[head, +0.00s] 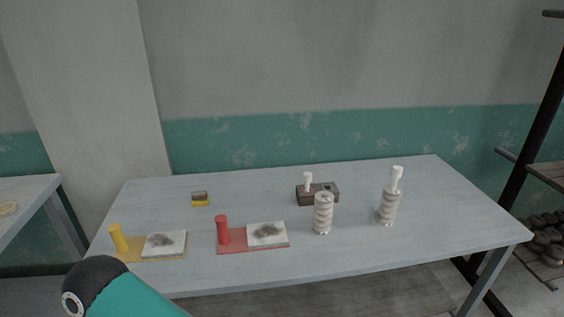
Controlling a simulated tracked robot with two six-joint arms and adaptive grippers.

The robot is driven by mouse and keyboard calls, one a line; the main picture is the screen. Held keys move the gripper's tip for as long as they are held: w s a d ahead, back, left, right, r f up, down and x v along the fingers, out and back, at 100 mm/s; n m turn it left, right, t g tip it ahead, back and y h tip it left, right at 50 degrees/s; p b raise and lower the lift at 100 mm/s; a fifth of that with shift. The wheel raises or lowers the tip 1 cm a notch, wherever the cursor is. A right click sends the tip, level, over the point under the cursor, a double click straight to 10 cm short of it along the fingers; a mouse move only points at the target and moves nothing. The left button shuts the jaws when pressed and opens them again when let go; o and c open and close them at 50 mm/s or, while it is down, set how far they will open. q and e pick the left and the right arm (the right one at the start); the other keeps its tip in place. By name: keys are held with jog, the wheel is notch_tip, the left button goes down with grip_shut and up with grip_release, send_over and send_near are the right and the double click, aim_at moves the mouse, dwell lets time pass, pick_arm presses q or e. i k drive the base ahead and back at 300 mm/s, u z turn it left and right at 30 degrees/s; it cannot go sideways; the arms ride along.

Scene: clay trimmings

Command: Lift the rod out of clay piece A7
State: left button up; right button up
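Two pale, ridged clay pieces stand upright on the table. The left one (323,214) shows no rod above its top. The right one (388,207) has a white rod (397,178) sticking up from its top, leaning slightly right. No label can be read, so I cannot tell which is A7. Another white rod-like piece (307,181) stands at the left of a dark brown block (328,190) behind the left clay piece. Neither of my grippers is in view; only a teal and black link of my arm shows at the lower left.
A dark shelf rack (545,120) stands at right. The table's right end is clear.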

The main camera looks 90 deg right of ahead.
aim_at(397, 172)
jog(key=z, duration=0.2)
jog(key=k, duration=2.3)
jog(key=z, duration=1.3)
jog(key=i, duration=0.95)
jog(key=z, duration=0.1)
